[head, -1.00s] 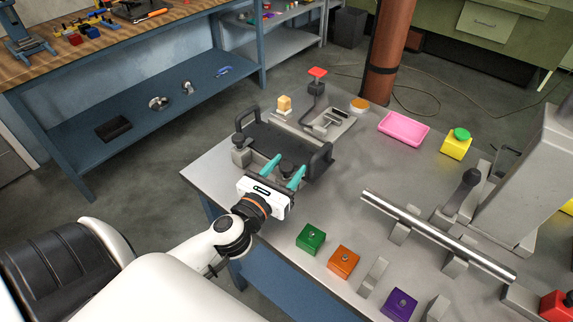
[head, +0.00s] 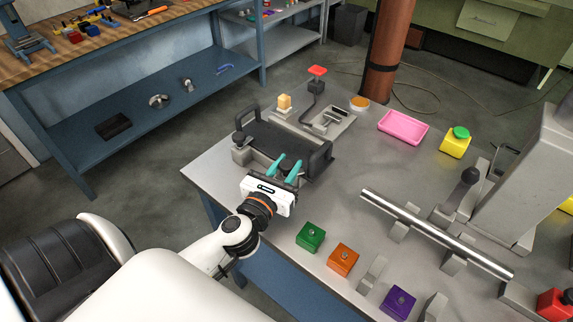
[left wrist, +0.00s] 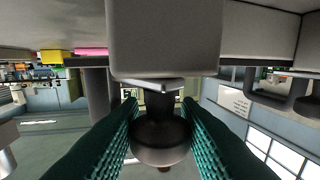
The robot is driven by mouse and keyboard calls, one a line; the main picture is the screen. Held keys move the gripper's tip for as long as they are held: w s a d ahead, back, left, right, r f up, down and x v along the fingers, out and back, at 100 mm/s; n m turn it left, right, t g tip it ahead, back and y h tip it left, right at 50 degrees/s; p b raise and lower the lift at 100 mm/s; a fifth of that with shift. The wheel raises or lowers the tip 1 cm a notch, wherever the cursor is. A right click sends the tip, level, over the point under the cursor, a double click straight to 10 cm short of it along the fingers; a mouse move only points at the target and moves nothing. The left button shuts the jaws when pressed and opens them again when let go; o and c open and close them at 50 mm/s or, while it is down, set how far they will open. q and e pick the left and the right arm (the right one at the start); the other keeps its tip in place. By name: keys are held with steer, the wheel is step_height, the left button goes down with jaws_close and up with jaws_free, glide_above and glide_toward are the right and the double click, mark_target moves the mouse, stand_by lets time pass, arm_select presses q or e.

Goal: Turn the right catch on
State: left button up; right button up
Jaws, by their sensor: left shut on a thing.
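A dark plate (head: 275,146) with a black handle at each end lies on a fixture at the table's far left corner. The left catch (head: 240,137) stands at the plate's near left side, a dark knob on a grey block. My left gripper (head: 284,166), with teal fingers, is at the near right side of the plate. In the left wrist view, the teal fingers (left wrist: 162,130) are shut on the right catch (left wrist: 160,150), a dark round knob under a grey block. In the head view, the fingers mostly hide this catch. My right gripper is out of view.
Green (head: 310,236), orange (head: 343,259) and purple (head: 398,302) blocks stand along the near edge. A metal rail (head: 435,232) lies to the right. A pink tray (head: 403,127) and a yellow container (head: 455,143) are farther back. The table's middle is clear.

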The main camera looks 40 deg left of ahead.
arm_select(q)
steer(key=shift+r+n+y, duration=0.1)
steer(key=shift+n+y, duration=0.6)
steer(key=shift+y, duration=0.2)
steer(key=shift+d+n+g+y, duration=0.1)
steer(key=shift+n+g+y, duration=0.6)
steer(key=shift+y, duration=0.5)
steer(key=n+g+y, duration=0.1)
steer(key=n+y, duration=0.1)
steer(key=shift+y+b, duration=0.3)
steer(key=shift+y, duration=0.1)
steer(key=shift+n+g+y+b, duration=0.5)
steer(key=shift+n+g+y, duration=0.3)
steer(key=shift+y, duration=0.2)
steer(key=o, duration=0.9)
steer(key=shift+o, duration=0.2)
